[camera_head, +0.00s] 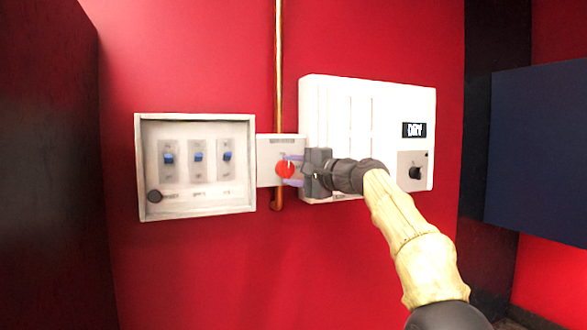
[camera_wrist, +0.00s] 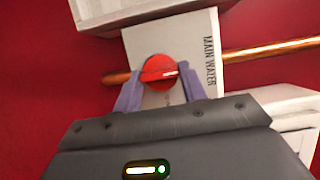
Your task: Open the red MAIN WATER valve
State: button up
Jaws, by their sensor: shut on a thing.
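The red MAIN WATER valve (camera_head: 285,169) is a round knob on a small light plate (camera_head: 267,155) on the red wall. It shows in the wrist view (camera_wrist: 159,72) with a white pointer line, beside the printed words MAIN WATER. My gripper (camera_head: 291,169) is at the valve, with its purple fingers (camera_wrist: 160,92) on either side of the knob. The fingers are shut on the knob. In the wrist view the pointer line lies roughly parallel to the copper pipe. The near edge of the knob is close to the fingertips.
A copper pipe (camera_head: 279,60) runs vertically behind the plate. A switch box (camera_head: 195,203) with three blue switches is at the left. A white unit (camera_head: 380,95) with a display reading DRY and a black knob (camera_head: 415,173) is at the right. A dark blue panel (camera_head: 540,150) stands farther right.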

dwell(0.3)
jog(key=o, duration=1)
jog(key=shift+c, duration=0.2)
jog(key=shift+s+d+f+b, duration=0.15)
jog(key=shift+s+d+b, duration=0.2)
jog(key=shift+b, duration=0.1)
jog(key=b+v, duration=0.8)
jog(key=v, duration=0.8)
jog(key=shift+s+r, duration=0.25)
jog(key=shift+w+d, duration=0.15)
jog(key=shift+d, duration=0.05)
